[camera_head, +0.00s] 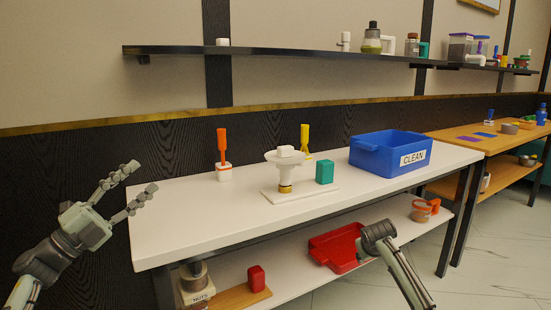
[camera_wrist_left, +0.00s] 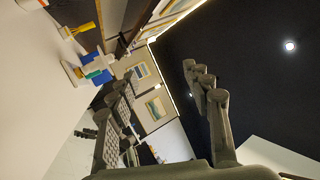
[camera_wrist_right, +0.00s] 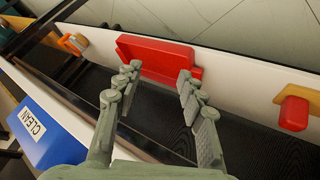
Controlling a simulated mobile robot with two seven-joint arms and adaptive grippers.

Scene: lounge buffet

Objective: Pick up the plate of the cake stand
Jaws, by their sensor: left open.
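The cake stand has a round white plate (camera_head: 270,157) on a stem with a gold-coloured foot (camera_head: 285,188). It stands upright on a white board (camera_head: 325,194) in the middle of the white table. A small white block (camera_head: 286,151) sits on the plate. My left gripper (camera_head: 142,177) is open and empty off the table's left end, well apart from the stand. Its spread fingers also show in the left wrist view (camera_wrist_left: 160,72). My right gripper (camera_wrist_right: 158,75) is open and empty, in front of the table at the lower right of the head view.
A red tray (camera_head: 335,248) lies on the lower shelf. The table's left end is clear.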

